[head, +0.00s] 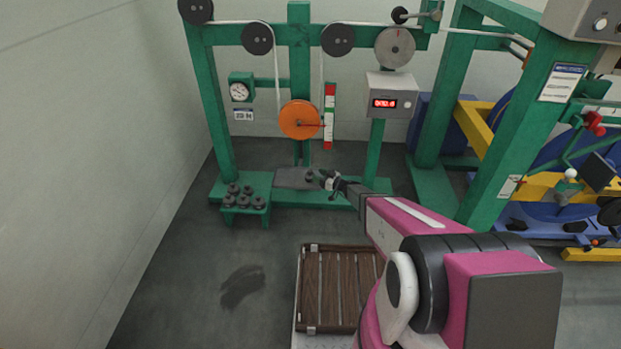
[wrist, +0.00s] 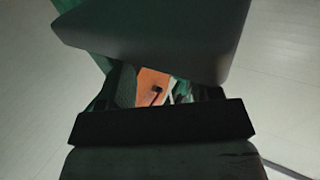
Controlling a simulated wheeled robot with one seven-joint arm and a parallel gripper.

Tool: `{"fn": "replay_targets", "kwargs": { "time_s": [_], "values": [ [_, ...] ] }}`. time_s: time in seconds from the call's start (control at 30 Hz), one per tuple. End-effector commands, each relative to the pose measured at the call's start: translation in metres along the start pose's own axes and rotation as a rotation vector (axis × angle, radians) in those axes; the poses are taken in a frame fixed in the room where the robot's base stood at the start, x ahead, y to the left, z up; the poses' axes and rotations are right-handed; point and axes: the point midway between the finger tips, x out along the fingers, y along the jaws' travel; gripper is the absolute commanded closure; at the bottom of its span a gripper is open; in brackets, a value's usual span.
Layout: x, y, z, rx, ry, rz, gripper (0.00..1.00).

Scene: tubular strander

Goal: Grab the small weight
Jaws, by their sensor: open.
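Several dark round weights (head: 243,197) sit on a small green stand (head: 244,210) at the lower left of the green frame. Which one is the small weight I cannot tell for sure. Another small dark round piece (head: 310,176) shows at the right end of a grey plate (head: 291,179), close to my gripper. My gripper (head: 327,181) is open, just right of that piece and well right of the stand. Contact with the piece cannot be made out. In the wrist view dark parts cover most of the picture, and an orange patch (wrist: 153,83) shows through a gap.
The green frame (head: 299,60) carries pulleys, an orange disc (head: 300,120), a dial gauge (head: 239,91) and a red-lit display box (head: 390,98). A wooden slatted pallet (head: 338,285) lies on the floor in front. Open floor lies left of it.

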Motion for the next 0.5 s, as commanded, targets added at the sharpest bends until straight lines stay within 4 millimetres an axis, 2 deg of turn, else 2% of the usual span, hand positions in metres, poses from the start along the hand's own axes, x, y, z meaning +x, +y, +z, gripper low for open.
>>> {"fn": "replay_targets", "kwargs": {
  "time_s": [0.17, 0.4, 0.5],
  "values": [
    [0.014, -0.001, 0.001, 0.000, 0.000, -0.002, 0.42],
    [0.047, -0.003, 0.001, 0.000, 0.001, -0.002, 0.42],
    [0.052, -0.003, 0.001, 0.000, 0.001, -0.001, 0.42]
  ]
}}
